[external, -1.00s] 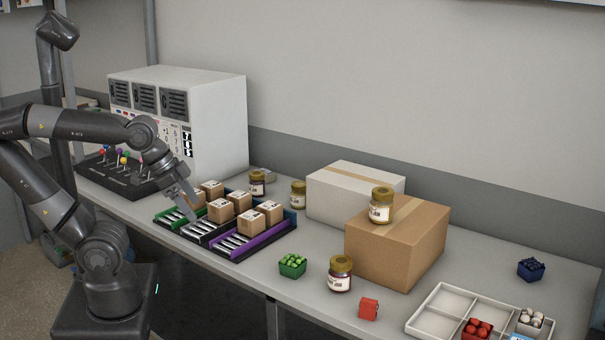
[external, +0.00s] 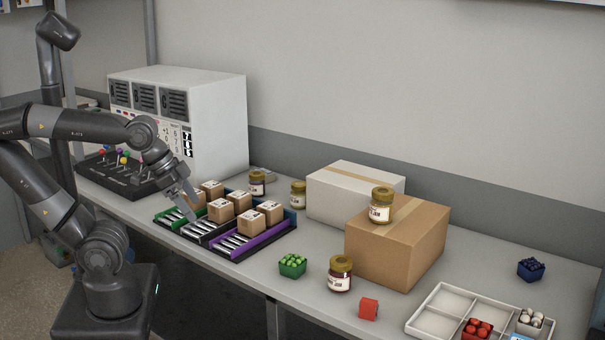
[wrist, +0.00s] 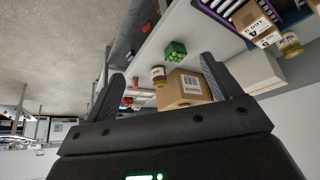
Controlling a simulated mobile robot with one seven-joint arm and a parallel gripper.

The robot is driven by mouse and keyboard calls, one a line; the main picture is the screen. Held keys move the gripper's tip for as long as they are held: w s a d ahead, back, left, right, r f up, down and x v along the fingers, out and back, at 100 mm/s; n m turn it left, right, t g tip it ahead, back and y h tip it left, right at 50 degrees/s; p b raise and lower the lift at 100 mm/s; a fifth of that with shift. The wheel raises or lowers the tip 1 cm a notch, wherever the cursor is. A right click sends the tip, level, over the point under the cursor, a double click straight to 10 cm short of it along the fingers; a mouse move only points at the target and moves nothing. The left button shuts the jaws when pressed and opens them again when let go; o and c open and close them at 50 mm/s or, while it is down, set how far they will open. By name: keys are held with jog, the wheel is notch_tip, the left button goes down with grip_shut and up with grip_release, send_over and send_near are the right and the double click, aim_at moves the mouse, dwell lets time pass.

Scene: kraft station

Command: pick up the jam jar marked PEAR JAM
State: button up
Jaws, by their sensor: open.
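Several jam jars with gold lids and white labels stand at the station; I cannot read the labels. A pale jar (external: 381,205) stands on top of the brown carton. Another pale jar (external: 298,194) stands left of the white carton, with a dark jar (external: 257,184) behind the trays. A dark red jar (external: 340,274) stands at the table's front; a jar (wrist: 158,76) also shows far off between the fingers in the wrist view. My gripper (external: 188,207) is open and empty, near the trays at left, apart from every jar. It also shows in the wrist view (wrist: 163,67).
The brown carton (external: 392,250) and white carton (external: 345,196) stand mid-table. Trays with small boxes (external: 252,222) lie near my gripper. A green punnet (external: 292,265), a red block (external: 369,309), a white divided tray (external: 437,322) and a blue punnet (external: 531,269) are farther right.

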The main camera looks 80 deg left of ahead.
jog(key=w+a+r, duration=0.3)
jog(key=w+a, duration=0.4)
jog(key=w, duration=0.5)
jog(key=n+g, duration=0.1)
jog(key=n, duration=0.1)
send_over(296, 184)
jog(key=s, duration=0.3)
notch_tip(296, 184, down, 13)
jog(key=shift+y, duration=0.4)
jog(key=x, duration=0.4)
jog(key=shift+w+d+f, duration=0.1)
jog(key=shift+w+d, duration=0.2)
jog(key=shift+w+x, duration=0.15)
jog(key=shift+x, duration=1.15)
jog(key=shift+w+x, duration=0.2)
jog(key=shift+x, duration=1.15)
jog(key=shift+a, duration=0.15)
jog(key=shift+c, duration=0.4)
